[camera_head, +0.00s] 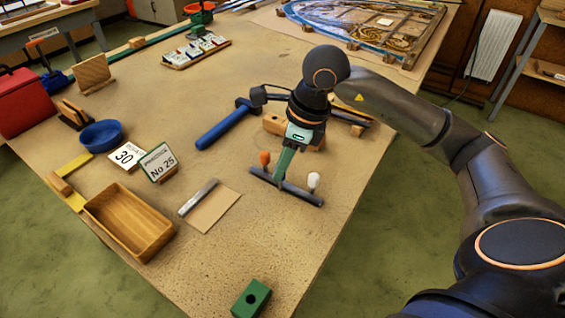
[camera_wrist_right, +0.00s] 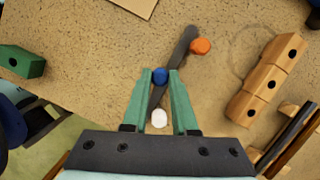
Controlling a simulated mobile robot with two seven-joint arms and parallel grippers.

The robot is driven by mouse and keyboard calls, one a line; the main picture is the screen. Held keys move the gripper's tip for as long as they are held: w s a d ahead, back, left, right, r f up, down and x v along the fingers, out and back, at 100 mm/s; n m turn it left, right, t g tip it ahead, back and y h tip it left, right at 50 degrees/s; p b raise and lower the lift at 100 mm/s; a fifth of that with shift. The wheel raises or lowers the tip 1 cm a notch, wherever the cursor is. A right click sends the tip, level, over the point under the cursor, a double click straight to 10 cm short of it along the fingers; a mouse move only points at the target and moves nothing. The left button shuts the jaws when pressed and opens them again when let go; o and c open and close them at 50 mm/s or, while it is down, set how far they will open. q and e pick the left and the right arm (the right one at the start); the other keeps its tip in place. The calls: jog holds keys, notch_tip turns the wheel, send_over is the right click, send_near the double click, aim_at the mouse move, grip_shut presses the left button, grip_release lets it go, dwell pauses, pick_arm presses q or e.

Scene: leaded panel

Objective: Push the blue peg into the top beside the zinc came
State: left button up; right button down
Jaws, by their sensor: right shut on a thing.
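The zinc came is a dark grey bar (camera_head: 312,198) lying on the table, also in the right wrist view (camera_wrist_right: 184,45). An orange peg (camera_head: 264,158) and a white peg (camera_head: 313,181) stand beside it. My right gripper (camera_head: 281,178) points down over the middle of the came. Its green fingers (camera_wrist_right: 163,73) are shut on the blue peg (camera_wrist_right: 160,76). The head of the blue peg shows between the fingertips, against the came. Its lower end is hidden, so I cannot tell how deep it sits. The head view hides the blue peg behind the fingers. My left gripper is not in view.
Wooden blocks with holes (camera_wrist_right: 265,82) and a blue-handled tool (camera_head: 222,130) lie near the gripper. A green holed block (camera_head: 251,298) is at the front edge. A wooden tray (camera_head: 128,222) and a brown sheet (camera_head: 215,209) lie left. Table in front of the came is clear.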

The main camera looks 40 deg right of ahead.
jog(key=shift+s+f+b, duration=0.1)
jog(key=shift+f+b, duration=0.65)
jog(key=shift+f, duration=0.05)
dwell(0.4)
jog(key=c, duration=0.6)
grip_release()
